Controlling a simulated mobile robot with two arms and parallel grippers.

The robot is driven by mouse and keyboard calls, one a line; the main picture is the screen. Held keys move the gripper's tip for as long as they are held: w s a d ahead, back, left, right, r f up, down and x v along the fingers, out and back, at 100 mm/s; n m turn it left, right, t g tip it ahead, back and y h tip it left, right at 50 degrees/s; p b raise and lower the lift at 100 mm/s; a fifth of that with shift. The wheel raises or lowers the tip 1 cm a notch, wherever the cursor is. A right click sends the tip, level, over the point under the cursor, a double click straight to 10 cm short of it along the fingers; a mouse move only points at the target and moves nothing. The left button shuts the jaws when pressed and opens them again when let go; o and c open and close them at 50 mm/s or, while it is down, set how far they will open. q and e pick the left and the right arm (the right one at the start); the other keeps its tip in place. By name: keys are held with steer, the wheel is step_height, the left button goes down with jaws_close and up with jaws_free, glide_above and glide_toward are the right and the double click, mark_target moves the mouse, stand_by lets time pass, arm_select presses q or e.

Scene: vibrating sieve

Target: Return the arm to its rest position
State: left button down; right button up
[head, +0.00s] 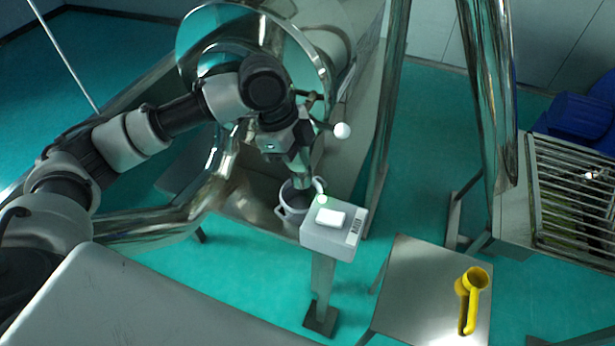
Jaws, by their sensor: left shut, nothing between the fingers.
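My left arm (145,135) comes in from the left and reaches over the steel machine. My left gripper (302,172) points down, shut and empty, just above or behind a small pot with handles (298,197). I cannot tell whether the fingers touch the pot. My right gripper is not in view.
A white control box (335,240) on a post stands right beside the pot. A shiny cylinder (215,45) is behind my arm, and a white knob (342,131) is near my wrist. A yellow scoop (470,298) lies on a steel table (415,285). A slatted rack (570,195) is at right.

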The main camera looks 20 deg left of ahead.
arm_select(q)
steer(key=shift+a+r, duration=0.35)
steer(key=shift+d, duration=0.1)
